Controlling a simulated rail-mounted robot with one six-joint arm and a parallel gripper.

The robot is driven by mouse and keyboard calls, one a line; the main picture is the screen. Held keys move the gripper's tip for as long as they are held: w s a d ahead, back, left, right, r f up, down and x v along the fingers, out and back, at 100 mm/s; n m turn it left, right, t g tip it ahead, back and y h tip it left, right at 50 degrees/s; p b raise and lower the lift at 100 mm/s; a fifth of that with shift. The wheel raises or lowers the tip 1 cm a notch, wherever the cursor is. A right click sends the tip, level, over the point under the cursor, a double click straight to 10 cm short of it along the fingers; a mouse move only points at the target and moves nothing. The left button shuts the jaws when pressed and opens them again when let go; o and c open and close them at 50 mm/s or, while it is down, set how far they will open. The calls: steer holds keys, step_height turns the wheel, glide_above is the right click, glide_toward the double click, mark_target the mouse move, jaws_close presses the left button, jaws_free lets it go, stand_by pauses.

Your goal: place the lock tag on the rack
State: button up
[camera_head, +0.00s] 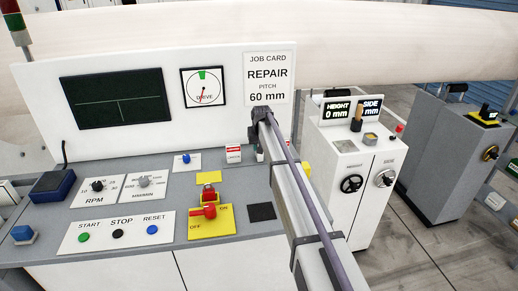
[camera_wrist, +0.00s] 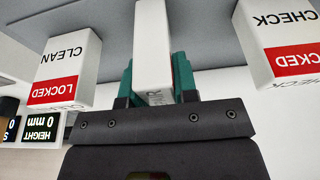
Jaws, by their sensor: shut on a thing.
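My gripper (camera_wrist: 155,82) is shut on a white lock tag (camera_wrist: 153,38), with one green finger on each side of it. Only an "R" of its lettering shows; the rest is hidden by the gripper. In the wrist view the held tag is between a tag marked CLEAN LOCKED (camera_wrist: 67,68) and a tag marked CHECK LOCKED (camera_wrist: 281,40), apart from both. In the head view my gripper (camera_head: 259,155) is at the console's back edge, mostly hidden by my arm. I cannot make out the rack itself, nor whether the held tag touches a surface.
A white-and-red tag (camera_head: 233,154) stands left of my gripper and another (camera_head: 305,168) right of it. A yellow switch plate (camera_head: 226,226) with a red handle (camera_head: 203,212) is nearer on the console. A job card (camera_head: 268,78) reads REPAIR, pitch 60 mm.

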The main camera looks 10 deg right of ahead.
steer(key=shift+f, duration=0.3)
steer(key=o, duration=0.9)
steer(key=shift+r, duration=0.1)
